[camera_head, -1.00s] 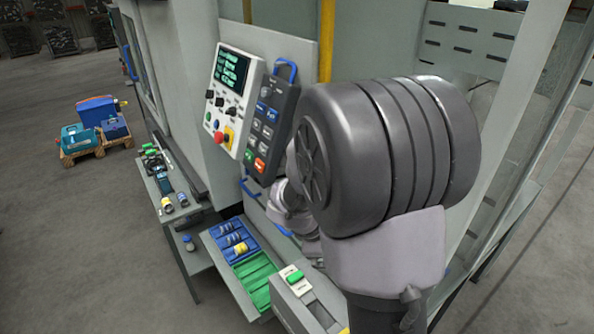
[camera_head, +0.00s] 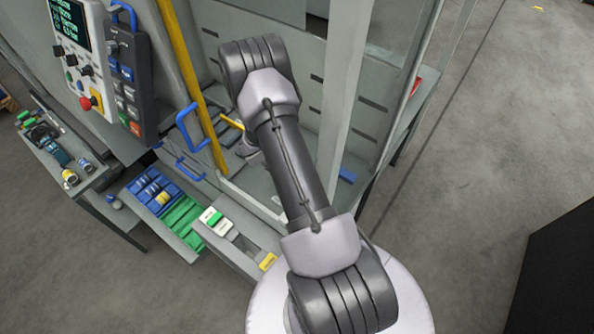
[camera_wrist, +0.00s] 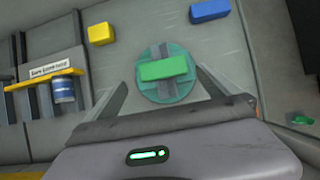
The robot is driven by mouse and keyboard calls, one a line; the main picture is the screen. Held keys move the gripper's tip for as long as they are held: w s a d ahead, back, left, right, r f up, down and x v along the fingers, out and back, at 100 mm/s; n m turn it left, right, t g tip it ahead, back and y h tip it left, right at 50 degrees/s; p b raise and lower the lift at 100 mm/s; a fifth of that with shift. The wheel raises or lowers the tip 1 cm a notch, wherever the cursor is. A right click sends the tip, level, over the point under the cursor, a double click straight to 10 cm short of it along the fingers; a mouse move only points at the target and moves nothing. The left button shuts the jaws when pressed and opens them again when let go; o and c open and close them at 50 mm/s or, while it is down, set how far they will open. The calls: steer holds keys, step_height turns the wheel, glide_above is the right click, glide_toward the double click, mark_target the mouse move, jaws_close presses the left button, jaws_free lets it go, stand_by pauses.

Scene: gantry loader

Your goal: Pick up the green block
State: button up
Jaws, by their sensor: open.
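The green block (camera_wrist: 164,70) lies across a grey bar on a round teal disc (camera_wrist: 150,90) in the wrist view. My gripper (camera_wrist: 162,78) is open, with one finger on each side of the disc in the picture. Nothing is held between the fingers, and I cannot tell their height above the block. In the head view my arm reaches into the machine bay, and I cannot make out this green block or the fingertips there.
A yellow block (camera_wrist: 101,34) and a blue block (camera_wrist: 209,11) lie beyond the disc. A yellow shelf (camera_wrist: 40,78) with a blue-and-white can (camera_wrist: 63,92) is at the left. In the head view, a yellow post (camera_head: 190,75) and a grey upright (camera_head: 345,90) flank my arm.

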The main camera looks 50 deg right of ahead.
steer(key=x, duration=0.6)
steer(key=shift+s+p, duration=0.25)
steer(key=shift+p, duration=0.05)
steer(key=shift+a, duration=0.15)
steer(key=shift+c, duration=1.3)
steer(key=c, duration=1)
